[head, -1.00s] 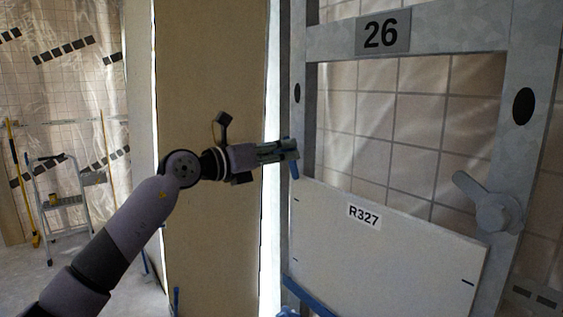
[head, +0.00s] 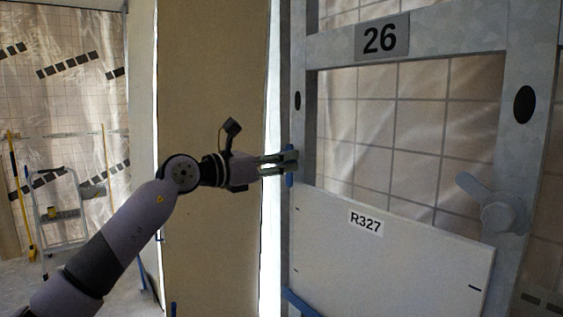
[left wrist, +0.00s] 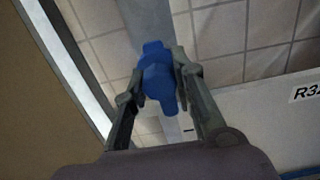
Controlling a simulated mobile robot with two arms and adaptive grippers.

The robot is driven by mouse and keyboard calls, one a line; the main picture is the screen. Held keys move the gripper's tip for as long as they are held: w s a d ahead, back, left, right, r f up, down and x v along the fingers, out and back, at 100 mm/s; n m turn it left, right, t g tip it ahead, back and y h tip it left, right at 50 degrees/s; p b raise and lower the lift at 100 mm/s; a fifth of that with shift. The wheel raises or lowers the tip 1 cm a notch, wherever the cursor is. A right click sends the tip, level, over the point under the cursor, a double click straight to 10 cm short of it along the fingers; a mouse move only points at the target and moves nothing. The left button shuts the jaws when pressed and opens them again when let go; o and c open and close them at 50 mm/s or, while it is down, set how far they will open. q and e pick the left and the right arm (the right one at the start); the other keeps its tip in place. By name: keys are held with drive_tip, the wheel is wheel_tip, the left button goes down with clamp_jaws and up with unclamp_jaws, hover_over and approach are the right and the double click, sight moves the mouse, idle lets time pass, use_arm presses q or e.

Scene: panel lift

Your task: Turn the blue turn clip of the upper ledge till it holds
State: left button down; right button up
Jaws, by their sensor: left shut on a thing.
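The blue turn clip (left wrist: 158,78) sits on the left upright of the grey metal frame, just above the top left corner of the white panel R327 (head: 400,262). In the left wrist view it stands nearly upright, leaning slightly, between the fingers. My left gripper (head: 284,161) is shut on the clip; its fingers (left wrist: 158,84) lie along both sides. In the head view the fingers hide most of the clip, and a blue end (head: 290,180) shows below them. A blue ledge (head: 300,305) shows at the panel's lower left. My right gripper is out of view.
The frame (head: 450,40) carries a plate marked 26 (head: 380,38). A grey turn clip (head: 495,205) is on its right upright. A tan board (head: 210,85) stands left of the frame, behind my arm. A stepladder (head: 60,210) is far left.

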use_arm(q)
drive_tip(key=shift+f, duration=0.1)
drive_tip(key=c, duration=1.3)
unclamp_jaws()
drive_tip(key=v, duration=1.2)
